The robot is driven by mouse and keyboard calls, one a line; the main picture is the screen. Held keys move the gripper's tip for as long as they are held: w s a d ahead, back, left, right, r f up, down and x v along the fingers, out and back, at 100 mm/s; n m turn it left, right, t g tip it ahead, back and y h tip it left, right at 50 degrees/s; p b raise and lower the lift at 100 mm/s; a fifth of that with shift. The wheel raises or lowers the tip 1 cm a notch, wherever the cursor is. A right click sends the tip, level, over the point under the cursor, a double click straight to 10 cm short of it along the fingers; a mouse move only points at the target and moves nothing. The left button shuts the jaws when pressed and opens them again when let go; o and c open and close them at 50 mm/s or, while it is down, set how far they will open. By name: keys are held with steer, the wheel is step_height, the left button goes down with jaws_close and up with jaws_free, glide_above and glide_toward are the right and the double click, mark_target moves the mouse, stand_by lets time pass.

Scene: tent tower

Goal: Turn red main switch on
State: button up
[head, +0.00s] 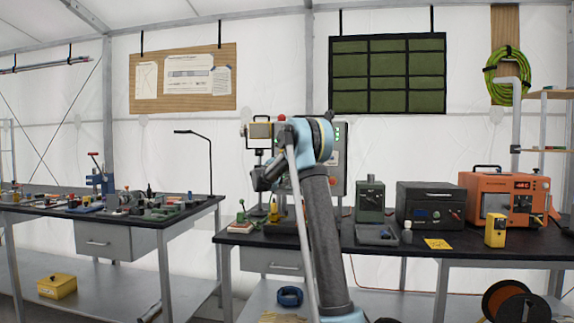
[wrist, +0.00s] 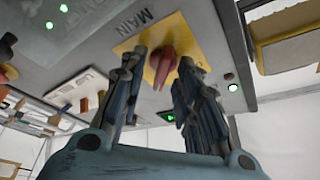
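The red main switch (wrist: 163,66) is a red knob on a yellow plate (wrist: 185,40) beside the word MAIN, on a grey panel in the wrist view. My gripper (wrist: 160,72) is open, with one dark finger on each side of the knob. A gap shows between the knob and each finger; how far the fingertips are from the panel in depth I cannot tell. In the head view the grey control cabinet (head: 339,175) stands on the right bench behind my arm. My arm hides most of its front, and the switch does not show there.
Several green lights (wrist: 233,87) glow on the panel. A yellow-framed lamp (head: 260,131) stands left of the cabinet, and its housing (wrist: 285,35) is close at the right of the wrist view. A green-grey device (head: 370,198) and an orange unit (head: 508,193) stand further right.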

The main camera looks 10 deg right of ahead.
steer(key=v, duration=1.1)
steer(key=shift+s+a+f, duration=0.15)
steer(key=shift+s+f, duration=0.1)
steer(key=shift+s, duration=0.05)
steer(key=shift+r, duration=0.1)
